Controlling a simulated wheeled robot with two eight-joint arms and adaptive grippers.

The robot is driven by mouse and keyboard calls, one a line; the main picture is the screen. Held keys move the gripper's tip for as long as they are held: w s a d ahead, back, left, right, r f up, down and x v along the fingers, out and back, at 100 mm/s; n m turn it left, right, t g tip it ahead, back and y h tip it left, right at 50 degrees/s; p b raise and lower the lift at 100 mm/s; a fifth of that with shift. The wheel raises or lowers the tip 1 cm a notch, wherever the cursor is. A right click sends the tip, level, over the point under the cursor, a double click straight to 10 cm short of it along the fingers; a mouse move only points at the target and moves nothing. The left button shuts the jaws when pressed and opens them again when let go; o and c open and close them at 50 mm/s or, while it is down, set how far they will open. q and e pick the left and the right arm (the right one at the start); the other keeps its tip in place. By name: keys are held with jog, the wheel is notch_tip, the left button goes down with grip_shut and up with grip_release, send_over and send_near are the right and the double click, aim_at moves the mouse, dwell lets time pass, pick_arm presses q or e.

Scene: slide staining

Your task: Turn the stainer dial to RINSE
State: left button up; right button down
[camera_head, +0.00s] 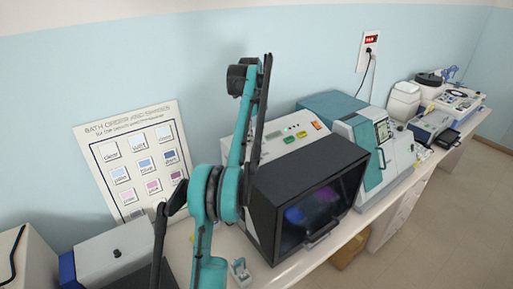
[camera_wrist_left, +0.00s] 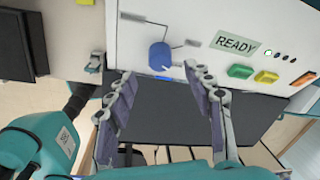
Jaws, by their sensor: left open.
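The blue stainer dial (camera_wrist_left: 160,55) is on the white front panel (camera_wrist_left: 205,22) in the left wrist view. Small labels beside it are too small to read, so I cannot tell its setting. My left gripper (camera_wrist_left: 160,74) is open. Its two purple-padded fingers are apart, one on each side below the dial, and do not appear to grip it. In the head view the stainer (camera_head: 322,187) has a dark hooded window, and my teal arm stands in front of its panel, hiding the dial. My right gripper is not in view.
Beside the dial are a READY display (camera_wrist_left: 235,43) and green (camera_wrist_left: 240,71), yellow (camera_wrist_left: 266,77) and orange (camera_wrist_left: 303,79) buttons. A bath-order chart (camera_head: 135,160) leans on the wall. More instruments line the bench to the right. A small holder (camera_head: 240,271) stands at the bench front.

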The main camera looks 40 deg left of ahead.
aim_at(257, 148)
pick_arm(q)
jog(key=f, duration=0.6)
jog(key=shift+w+f, duration=0.1)
jog(key=shift+w, duration=0.3)
jog(key=c, duration=1.2)
